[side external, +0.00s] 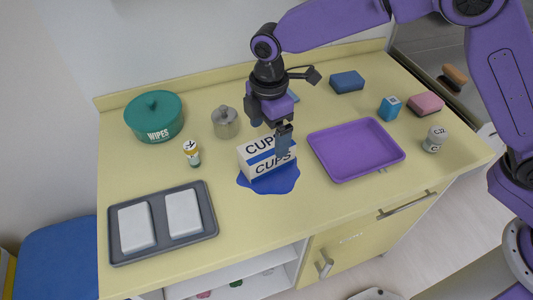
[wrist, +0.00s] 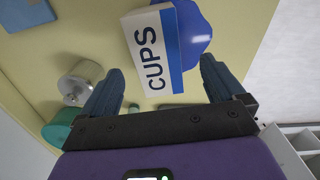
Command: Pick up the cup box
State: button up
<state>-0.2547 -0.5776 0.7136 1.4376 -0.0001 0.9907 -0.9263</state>
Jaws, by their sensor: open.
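The cup box (side external: 262,160) is white with a blue band and the word CUPS on it. It stands on a blue spill-shaped patch (side external: 285,181) on the yellow counter. My gripper (side external: 284,135) is at the box's upper right in the side view and covers part of it. In the wrist view the two fingers (wrist: 161,85) are apart, with the end of the cup box (wrist: 154,50) showing between and beyond them. Nothing is held. I cannot tell whether a finger touches the box.
A purple tray (side external: 391,165) lies right of the box. A metal canister (side external: 226,124), a small bottle (side external: 192,155) and a green wipes tub (side external: 154,117) stand to the left. A grey tray (side external: 158,204) with two white blocks lies front left. A blue sponge (side external: 347,82) is behind.

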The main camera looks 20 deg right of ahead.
aim_at(267, 155)
jog(key=shift+w+a+f, duration=0.1)
jog(key=shift+f, duration=2.05)
jog(key=shift+w+a+f, duration=0.1)
jog(key=shift+f, duration=2.05)
jog(key=c, duration=1.1)
